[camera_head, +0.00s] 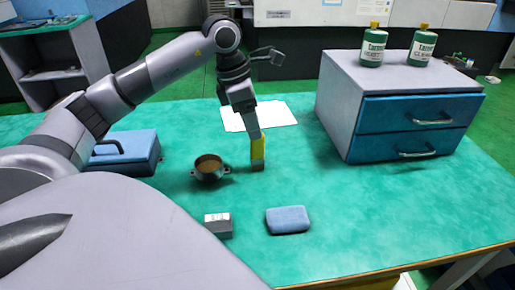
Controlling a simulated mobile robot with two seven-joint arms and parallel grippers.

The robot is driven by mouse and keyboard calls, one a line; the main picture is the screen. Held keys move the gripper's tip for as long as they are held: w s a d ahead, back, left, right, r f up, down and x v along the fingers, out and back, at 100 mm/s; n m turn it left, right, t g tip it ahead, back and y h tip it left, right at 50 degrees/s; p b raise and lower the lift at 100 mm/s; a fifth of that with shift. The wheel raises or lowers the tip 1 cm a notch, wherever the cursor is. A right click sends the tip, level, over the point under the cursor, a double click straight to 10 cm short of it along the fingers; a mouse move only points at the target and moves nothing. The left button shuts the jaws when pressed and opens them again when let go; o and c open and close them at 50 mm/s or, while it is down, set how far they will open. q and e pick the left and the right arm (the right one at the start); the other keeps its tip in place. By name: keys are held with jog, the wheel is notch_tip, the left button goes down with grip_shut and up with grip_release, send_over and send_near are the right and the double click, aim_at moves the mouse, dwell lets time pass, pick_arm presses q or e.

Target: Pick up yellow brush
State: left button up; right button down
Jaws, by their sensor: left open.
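The yellow brush (257,150) stands upright on the green table, with a darker part at its lower end. My left gripper (256,136) points down right at the top of the brush, and its fingertips overlap the brush's upper part in the picture. The gripper is open; I cannot tell whether the fingers touch the brush. My right gripper is not in view.
A metal pot (209,170) stands just left of the brush. A blue sponge (288,220) and a grey block (218,226) lie nearer. A blue case (126,152) is at left, a drawer cabinet (345,110) at right, white paper (277,115) behind.

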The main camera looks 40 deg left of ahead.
aim_at(259, 144)
pick_arm(q)
jog(key=x, duration=0.7)
jog(key=shift+a+f, duration=0.1)
jog(key=shift+f, duration=0.1)
grip_shut()
